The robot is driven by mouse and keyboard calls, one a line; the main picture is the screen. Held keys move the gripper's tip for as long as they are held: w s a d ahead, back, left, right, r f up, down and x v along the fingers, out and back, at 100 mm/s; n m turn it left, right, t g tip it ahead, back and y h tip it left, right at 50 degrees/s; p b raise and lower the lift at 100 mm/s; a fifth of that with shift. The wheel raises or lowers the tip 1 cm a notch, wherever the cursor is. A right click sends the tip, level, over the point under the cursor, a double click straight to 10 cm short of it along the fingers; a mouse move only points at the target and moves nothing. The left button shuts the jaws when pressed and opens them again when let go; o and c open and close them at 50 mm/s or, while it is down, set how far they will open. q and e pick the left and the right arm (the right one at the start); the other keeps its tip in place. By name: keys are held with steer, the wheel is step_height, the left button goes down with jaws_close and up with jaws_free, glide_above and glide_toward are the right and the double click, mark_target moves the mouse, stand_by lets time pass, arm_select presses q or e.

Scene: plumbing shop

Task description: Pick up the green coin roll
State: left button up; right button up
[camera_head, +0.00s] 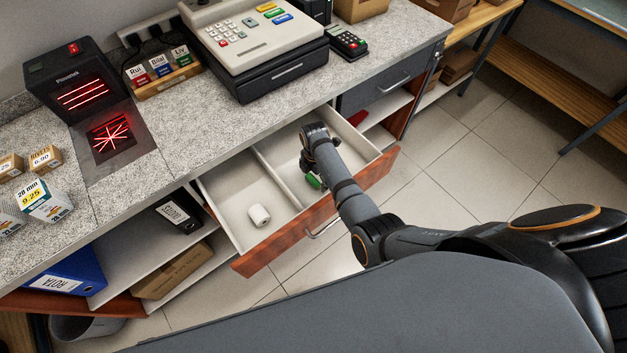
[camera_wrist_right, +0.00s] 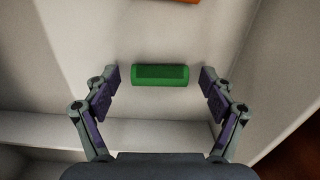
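The green coin roll (camera_wrist_right: 160,75) lies on the white drawer floor in the right wrist view, lengthwise between the two fingers. My right gripper (camera_wrist_right: 160,88) is open around it, with a gap at each end of the roll. In the head view the green coin roll (camera_head: 314,181) shows partly beside my right arm, in the right compartment of the open drawer (camera_head: 285,241). My right gripper (camera_head: 307,165) reaches down into that compartment, and my arm hides part of it. My left gripper is not in view.
A white roll (camera_head: 259,215) lies in the drawer's left compartment, across a divider (camera_head: 277,178). An orange item (camera_wrist_right: 182,1) shows at the top edge of the wrist view. The counter (camera_head: 190,130) above the drawer holds a cash register (camera_head: 255,45) and a scanner (camera_head: 80,85).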

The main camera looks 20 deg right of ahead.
steer(key=c, duration=1.2)
